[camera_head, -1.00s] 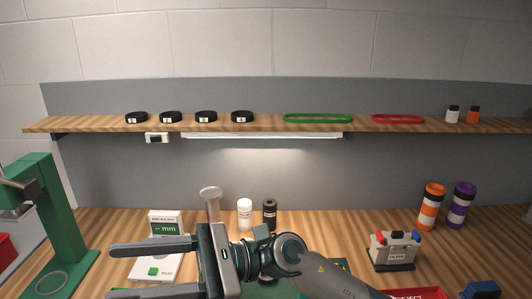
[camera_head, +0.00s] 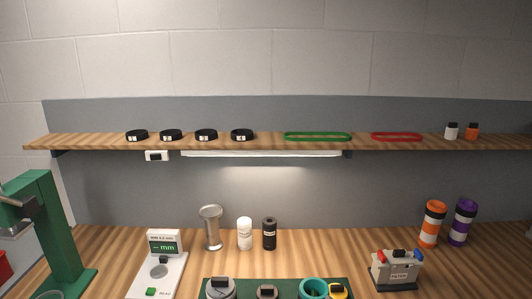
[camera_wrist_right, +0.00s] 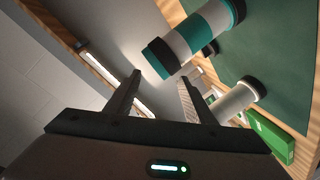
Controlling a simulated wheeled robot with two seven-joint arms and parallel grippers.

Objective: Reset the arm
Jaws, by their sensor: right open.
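My right gripper (camera_wrist_right: 158,78) shows in the right wrist view with its two dark fingers apart and nothing between them. It is tilted relative to the bench. A teal and white banded cylinder with dark ends (camera_wrist_right: 195,40) is beyond the fingers, up and to the right. A white cylinder with a dark end (camera_wrist_right: 235,99) is right of the fingers. Neither visibly touches them. In the head view no part of either arm is visible, and my left gripper is in neither view.
The green mat (camera_head: 245,284) at the bench's front holds several round parts. A gauge (camera_head: 165,243), metal cup (camera_head: 211,228), green press (camera_head: 55,235), grey box (camera_head: 396,270) and banded tubes (camera_head: 433,222) stand around it. A wooden shelf (camera_head: 265,140) spans the back.

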